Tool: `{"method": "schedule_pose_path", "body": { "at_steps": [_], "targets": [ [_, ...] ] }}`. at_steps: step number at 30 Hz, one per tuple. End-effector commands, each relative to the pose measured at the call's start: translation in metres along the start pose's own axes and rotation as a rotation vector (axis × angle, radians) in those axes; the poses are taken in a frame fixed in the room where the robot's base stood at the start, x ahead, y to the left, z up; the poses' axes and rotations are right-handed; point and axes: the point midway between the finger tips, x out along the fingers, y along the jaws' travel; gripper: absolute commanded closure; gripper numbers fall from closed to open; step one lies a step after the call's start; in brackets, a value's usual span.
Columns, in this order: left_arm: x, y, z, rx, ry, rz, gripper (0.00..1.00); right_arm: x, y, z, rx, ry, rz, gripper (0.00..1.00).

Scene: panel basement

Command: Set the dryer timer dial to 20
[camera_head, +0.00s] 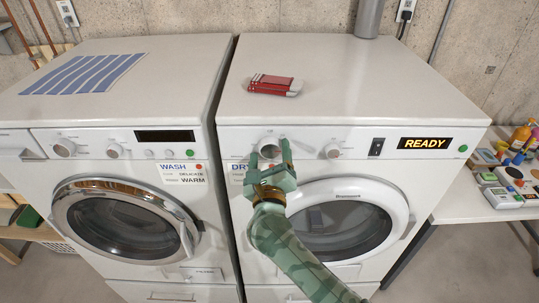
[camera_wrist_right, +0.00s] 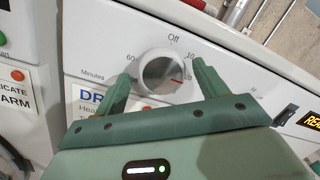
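The dryer timer dial (camera_wrist_right: 160,72) is a round silver-and-white knob on the dryer's (camera_head: 345,90) front panel; in the head view it shows between my fingers (camera_head: 270,148). Off is printed above it, 60 at left and 10 at upper right. Its red pointer mark faces right and slightly down, close to a partly hidden number below 10; I cannot tell the exact setting. My right gripper (camera_wrist_right: 165,88) is open, one finger on each side of the dial, with small gaps seeming to show between fingers and knob. My left gripper is not in view.
A second knob (camera_head: 332,151), a rocker switch (camera_head: 376,147) and a lit READY display (camera_head: 425,143) sit to the right on the panel. The washer (camera_head: 120,90) stands close at left. Red-and-white packs (camera_head: 274,85) lie on the dryer. A cluttered table (camera_head: 480,205) is at right.

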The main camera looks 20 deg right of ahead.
Motion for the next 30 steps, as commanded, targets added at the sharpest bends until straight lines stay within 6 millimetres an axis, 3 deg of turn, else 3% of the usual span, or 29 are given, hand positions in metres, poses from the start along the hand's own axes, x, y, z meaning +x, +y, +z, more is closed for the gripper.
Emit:
{"method": "schedule_pose_path", "body": {
  "at_steps": [7, 11, 24, 30],
  "targets": [
    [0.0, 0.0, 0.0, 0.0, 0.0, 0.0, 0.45, -0.001, -0.001, 0.001, 0.0, -0.002, -0.002, 0.27],
    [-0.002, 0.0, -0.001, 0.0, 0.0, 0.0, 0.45, -0.014, -0.001, 0.001, 0.0, -0.001, 0.0, 0.27],
    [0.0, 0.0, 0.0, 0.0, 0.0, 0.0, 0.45, -0.126, 0.001, -0.001, 0.001, 0.001, 0.001, 0.27],
    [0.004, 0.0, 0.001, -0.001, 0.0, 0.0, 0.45, -0.156, 0.001, -0.001, -0.001, 0.0, 0.0, 0.27]
  ]
}}
